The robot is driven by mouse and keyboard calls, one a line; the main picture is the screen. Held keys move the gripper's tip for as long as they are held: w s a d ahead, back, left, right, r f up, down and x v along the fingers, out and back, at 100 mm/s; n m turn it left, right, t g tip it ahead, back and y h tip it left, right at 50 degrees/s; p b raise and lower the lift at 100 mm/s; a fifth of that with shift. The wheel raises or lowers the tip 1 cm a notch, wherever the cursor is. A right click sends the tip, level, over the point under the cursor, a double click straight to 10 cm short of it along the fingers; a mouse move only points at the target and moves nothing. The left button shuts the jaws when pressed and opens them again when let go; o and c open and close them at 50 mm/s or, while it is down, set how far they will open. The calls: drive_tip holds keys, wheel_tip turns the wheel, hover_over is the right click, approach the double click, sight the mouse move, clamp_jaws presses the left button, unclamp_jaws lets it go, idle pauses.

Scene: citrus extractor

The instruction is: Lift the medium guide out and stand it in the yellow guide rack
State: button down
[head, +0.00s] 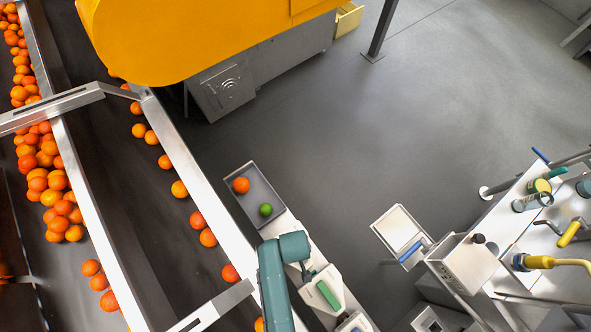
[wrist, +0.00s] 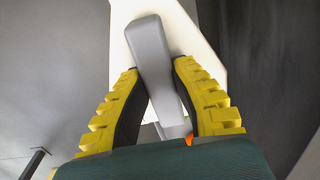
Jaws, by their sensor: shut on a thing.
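In the wrist view my gripper (wrist: 158,72) has its two yellow-ribbed fingers closed on the sides of a long grey bar (wrist: 148,38). The bar has a rounded end that reaches past the fingertips. It may be the medium guide, but I cannot tell its size class. Its near part runs down between the fingers and is partly hidden by my gripper. A white panel (wrist: 200,45) lies behind the bar. In the head view my gripper and the held bar cannot be made out. I cannot identify the yellow guide rack in either view.
A conveyor (head: 70,50) with many oranges runs down the left. A grey tray (head: 243,203) holds an orange fruit and a green one. A yellow-housed machine (head: 190,35) stands at the back, with a yellow box (head: 349,18) beside it. A steel bench (head: 515,235) is at right. Open floor lies between.

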drive_tip(key=shift+f+b, duration=0.75)
drive_tip(key=shift+f, duration=0.75)
drive_tip(key=shift+p, duration=0.85)
drive_tip(key=shift+f+b, duration=1.55)
drive_tip(key=shift+f, duration=0.55)
drive_tip(key=c, duration=0.9)
unclamp_jaws()
drive_tip(key=shift+c, duration=0.2)
wheel_tip(320, 180, up, 12)
drive_tip(key=shift+r, duration=0.1)
